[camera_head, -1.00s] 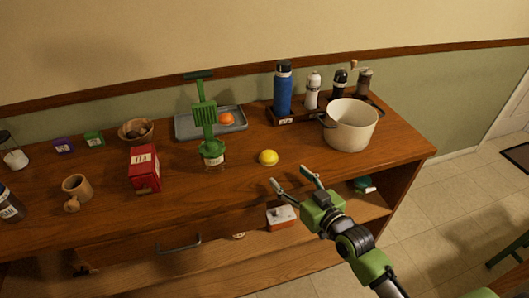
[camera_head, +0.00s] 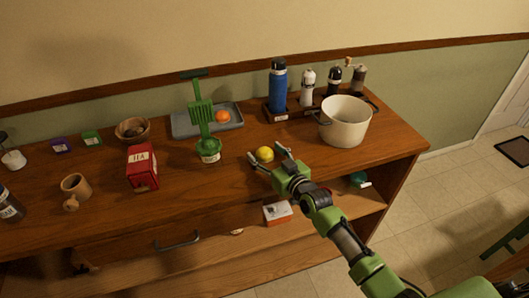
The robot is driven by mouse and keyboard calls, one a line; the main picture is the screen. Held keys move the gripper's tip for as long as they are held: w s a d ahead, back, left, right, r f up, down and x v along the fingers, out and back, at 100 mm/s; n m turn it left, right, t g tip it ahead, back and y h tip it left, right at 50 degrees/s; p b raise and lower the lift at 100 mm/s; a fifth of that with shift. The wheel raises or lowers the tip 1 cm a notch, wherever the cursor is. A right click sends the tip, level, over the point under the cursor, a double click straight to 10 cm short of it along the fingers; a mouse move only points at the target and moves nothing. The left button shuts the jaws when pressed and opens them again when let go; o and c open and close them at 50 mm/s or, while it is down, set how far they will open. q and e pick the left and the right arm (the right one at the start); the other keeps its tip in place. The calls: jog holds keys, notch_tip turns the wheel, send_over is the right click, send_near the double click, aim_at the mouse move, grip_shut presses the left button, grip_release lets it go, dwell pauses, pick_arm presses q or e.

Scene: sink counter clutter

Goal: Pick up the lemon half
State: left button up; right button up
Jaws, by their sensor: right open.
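The lemon half (camera_head: 265,153) is a small yellow piece on the wooden counter, near its front edge and left of the large pot. My right gripper (camera_head: 267,156) comes in from the lower right, with its two fingers spread. The fingertips reach to either side of the lemon half, one at its left and one at its right. I cannot tell whether they touch it. Nothing is held. My left gripper is not in this view.
A cream pot (camera_head: 345,122) stands to the right. A blue bottle (camera_head: 278,87) stands behind. A red box (camera_head: 142,167) is farther left.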

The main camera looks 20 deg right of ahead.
jog(key=shift+w+a+f, duration=0.15)
jog(key=shift+w, duration=0.45)
jog(key=c, duration=1.2)
jog(key=shift+c, duration=0.2)
jog(key=shift+s, duration=0.15)
